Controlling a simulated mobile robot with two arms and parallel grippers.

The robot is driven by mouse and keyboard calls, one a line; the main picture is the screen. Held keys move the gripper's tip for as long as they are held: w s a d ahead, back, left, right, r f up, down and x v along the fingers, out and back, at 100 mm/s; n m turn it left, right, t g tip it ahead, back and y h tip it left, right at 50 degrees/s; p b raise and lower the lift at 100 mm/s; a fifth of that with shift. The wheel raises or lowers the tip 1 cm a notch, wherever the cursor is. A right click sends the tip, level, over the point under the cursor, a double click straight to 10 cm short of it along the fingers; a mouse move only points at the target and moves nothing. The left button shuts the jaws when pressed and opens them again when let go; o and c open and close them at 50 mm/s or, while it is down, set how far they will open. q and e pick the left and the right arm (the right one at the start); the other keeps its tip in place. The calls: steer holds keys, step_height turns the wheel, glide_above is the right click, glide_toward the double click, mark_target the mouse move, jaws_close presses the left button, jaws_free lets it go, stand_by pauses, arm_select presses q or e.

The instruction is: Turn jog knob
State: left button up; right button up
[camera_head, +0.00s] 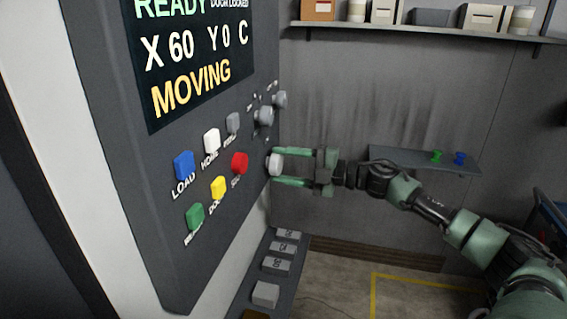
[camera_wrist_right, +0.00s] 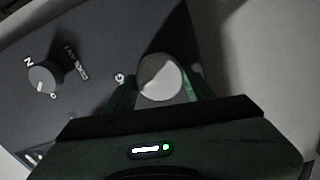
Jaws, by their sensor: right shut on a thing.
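A dark control panel (camera_head: 215,265) stands at the left, its face turned toward the right. The jog knob (camera_head: 275,164), a light round knob, sits low on the panel's right side. My right gripper (camera_head: 283,167) reaches in from the right, its two green fingers shut on this knob, one above and one below. In the right wrist view the knob (camera_wrist_right: 160,77) is between the green fingers, with a pale and a grey part on its face. The panel's display (camera_head: 190,55) reads "X 60 Y 0 C" and "MOVING". My left gripper is not in view.
Blue (camera_head: 184,165), white (camera_head: 211,142), red (camera_head: 240,163), yellow (camera_head: 218,187) and green (camera_head: 195,215) buttons are left of the knob. Grey knobs (camera_head: 264,116) sit above it. A small shelf (camera_head: 400,157) and a high loaded shelf (camera_head: 420,31) are behind.

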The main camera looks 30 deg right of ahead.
steer(key=shift+d, duration=0.1)
steer(key=o, duration=1.4)
steer(key=shift+c, duration=0.2)
steer(key=shift+f, duration=0.1)
steer(key=shift+s+d+f+b, duration=0.1)
steer(key=shift+s+d+b, duration=0.15)
steer(key=shift+b, duration=0.1)
steer(key=b+v, duration=0.2)
steer(key=v, duration=0.5)
steer(key=shift+r+b, duration=0.2)
steer(key=shift+b, duration=0.2)
